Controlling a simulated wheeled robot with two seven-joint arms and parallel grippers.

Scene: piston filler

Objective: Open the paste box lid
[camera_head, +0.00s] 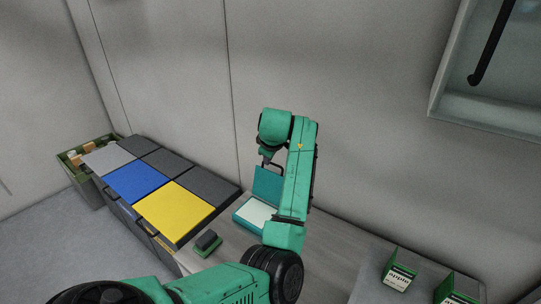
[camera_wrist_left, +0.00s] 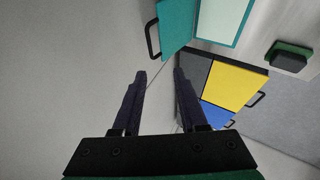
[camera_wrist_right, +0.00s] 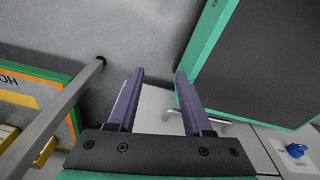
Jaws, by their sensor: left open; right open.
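The paste box (camera_head: 241,219) is a teal box with a pale, whitish inside, on the grey counter. Its teal lid (camera_head: 267,184) stands raised at the back of the box, so the box is open. A black handle is on the lid; it shows in the left wrist view (camera_wrist_left: 150,40), beyond and to the left of the fingertips. My left gripper (camera_head: 266,159) is above and beside the raised lid. In the left wrist view its fingers (camera_wrist_left: 159,75) are open with nothing between them. My right gripper (camera_wrist_right: 159,73) shows only in its wrist view, open and empty.
Grey, blue and yellow lidded bins (camera_head: 172,211) stand left of the box. A small black-and-green block (camera_head: 207,243) lies on the counter in front. Green label-fronted holders (camera_head: 398,277) are at the right. A green-edged dark panel (camera_wrist_right: 265,60) is close to my right gripper.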

